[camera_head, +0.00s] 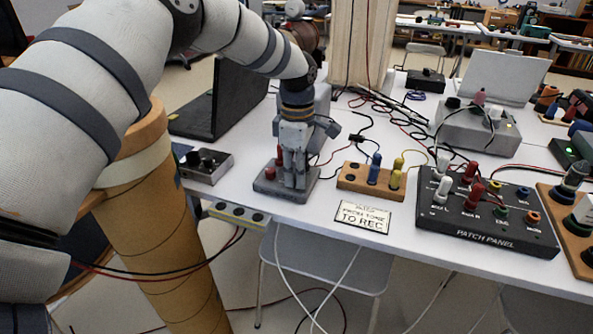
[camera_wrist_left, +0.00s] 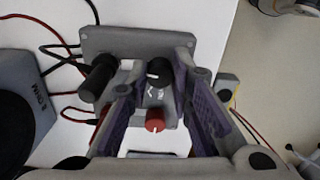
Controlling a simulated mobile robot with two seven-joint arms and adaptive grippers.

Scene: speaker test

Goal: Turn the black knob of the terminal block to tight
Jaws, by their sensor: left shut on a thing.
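The terminal block (camera_head: 264,188) is a grey box near the front edge of the white table in the head view. Its grey top also shows in the left wrist view (camera_wrist_left: 120,40). My left gripper (camera_head: 294,182) points down over the block, with its fingers shut on the black knob (camera_wrist_left: 158,72), which has a white mark. In the head view the gripper hides this knob. A red knob (camera_wrist_left: 155,121) stands beside it towards the gripper's base, and a black plug (camera_wrist_left: 98,78) sits to the left. My right gripper is not in view.
A wooden block (camera_head: 350,179) with blue and yellow plugs stands right of the terminal block, with a sign (camera_head: 362,216) in front. The patch panel (camera_head: 490,215) is farther right. A small grey box (camera_head: 206,168) lies to the left. Loose cables run behind.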

